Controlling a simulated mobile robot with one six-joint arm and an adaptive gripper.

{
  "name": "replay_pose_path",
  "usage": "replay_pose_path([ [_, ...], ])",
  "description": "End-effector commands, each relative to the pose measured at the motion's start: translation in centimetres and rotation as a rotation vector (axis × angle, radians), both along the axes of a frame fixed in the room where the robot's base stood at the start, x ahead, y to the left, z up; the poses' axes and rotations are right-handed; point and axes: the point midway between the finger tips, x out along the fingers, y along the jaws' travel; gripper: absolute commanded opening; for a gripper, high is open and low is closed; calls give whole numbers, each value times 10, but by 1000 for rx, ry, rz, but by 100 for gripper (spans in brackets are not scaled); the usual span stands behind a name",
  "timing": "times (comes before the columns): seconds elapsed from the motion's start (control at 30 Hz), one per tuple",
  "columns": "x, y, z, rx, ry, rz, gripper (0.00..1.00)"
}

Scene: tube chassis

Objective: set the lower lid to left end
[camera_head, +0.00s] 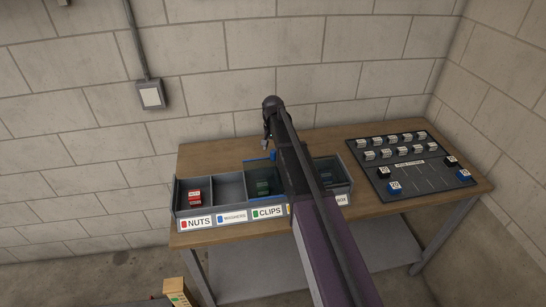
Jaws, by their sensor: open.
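A long grey tray (180,194) with a row of compartments stands on the table. A see-through dark lid with a blue edge (262,158) covers the clips compartment, with green things showing under it. Another dark see-through cover (340,178) seems to lie over the right-hand compartments, partly behind my arm. I cannot tell which of these is the lower lid. The nuts compartment at the left end is uncovered and holds red pieces (194,194); the washers compartment beside it looks uncovered. My gripper (265,145) hangs open and empty above the tray's back edge, near the blue edge.
A dark board (410,165) with several white labelled blocks and a few blue and black ones lies on the table at the right. My arm crosses the tray and hides part of it. A wall box (151,96) is on the block wall behind. Wooden table (385,205) in front is bare.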

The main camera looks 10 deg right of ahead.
Motion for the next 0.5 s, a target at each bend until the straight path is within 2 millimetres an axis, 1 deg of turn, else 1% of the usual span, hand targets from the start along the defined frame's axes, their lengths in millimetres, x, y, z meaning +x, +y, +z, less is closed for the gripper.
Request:
replay_pose_path([
  [0.03, 0, 0, -8, 0, 0, 0, 71],
  [0.2, 0, 0, -18, 0, 0, 0, 71],
  [0.5, 0, -1, -24, 0, 0, -1, 71],
])
